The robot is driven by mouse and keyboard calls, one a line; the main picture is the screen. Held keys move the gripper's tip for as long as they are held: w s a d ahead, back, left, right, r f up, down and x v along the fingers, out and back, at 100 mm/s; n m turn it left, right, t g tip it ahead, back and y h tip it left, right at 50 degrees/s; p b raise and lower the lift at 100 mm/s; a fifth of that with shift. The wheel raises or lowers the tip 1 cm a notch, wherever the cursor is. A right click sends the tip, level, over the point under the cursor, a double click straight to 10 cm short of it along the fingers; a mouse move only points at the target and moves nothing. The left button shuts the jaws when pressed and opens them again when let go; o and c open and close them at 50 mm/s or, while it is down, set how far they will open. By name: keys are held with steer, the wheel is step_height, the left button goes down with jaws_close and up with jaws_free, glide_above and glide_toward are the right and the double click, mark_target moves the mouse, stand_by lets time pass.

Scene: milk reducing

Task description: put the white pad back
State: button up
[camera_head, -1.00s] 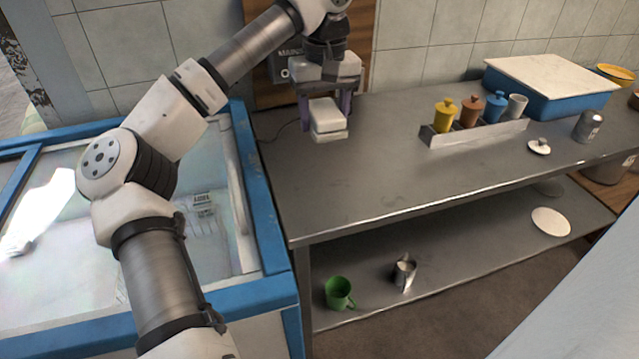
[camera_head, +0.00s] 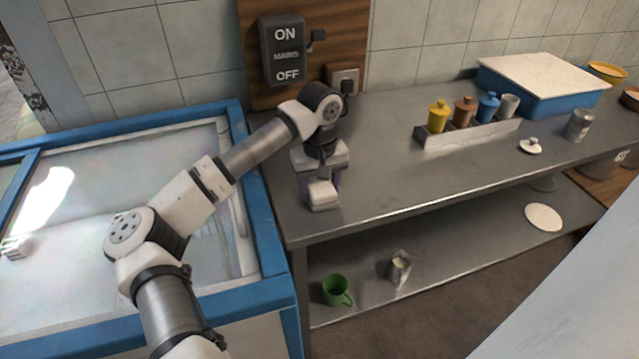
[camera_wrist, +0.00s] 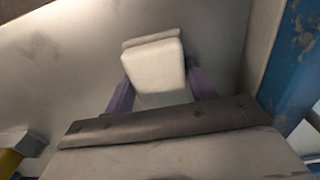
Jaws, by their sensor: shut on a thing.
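The white pad (camera_head: 322,196) is a small, pale block with rounded edges. My gripper (camera_head: 320,184) is shut on it, with the purple fingers on either side. The pad is over the left front end of the grey metal counter (camera_head: 385,185); I cannot tell whether it touches the top. In the wrist view the pad (camera_wrist: 158,68) sits between the fingers (camera_wrist: 162,92), with a thin lip showing at its far end.
A blue-framed glass-topped freezer (camera_head: 262,215) adjoins the counter's left end. A mains switch (camera_head: 283,50) and socket (camera_head: 345,77) are behind. A canister rack (camera_head: 470,132) and blue box (camera_head: 540,95) stand right. A green mug (camera_head: 336,289) and metal jug (camera_head: 399,267) are below.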

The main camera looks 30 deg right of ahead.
mark_target(320, 184)
steer(key=shift+f+b, duration=0.2)
steer(key=shift+b, duration=0.1)
steer(key=o, duration=1.1)
steer(key=shift+r, duration=0.1)
steer(key=shift+r, duration=0.1)
step_height(320, 184, up, 12)
steer(key=b, duration=0.2)
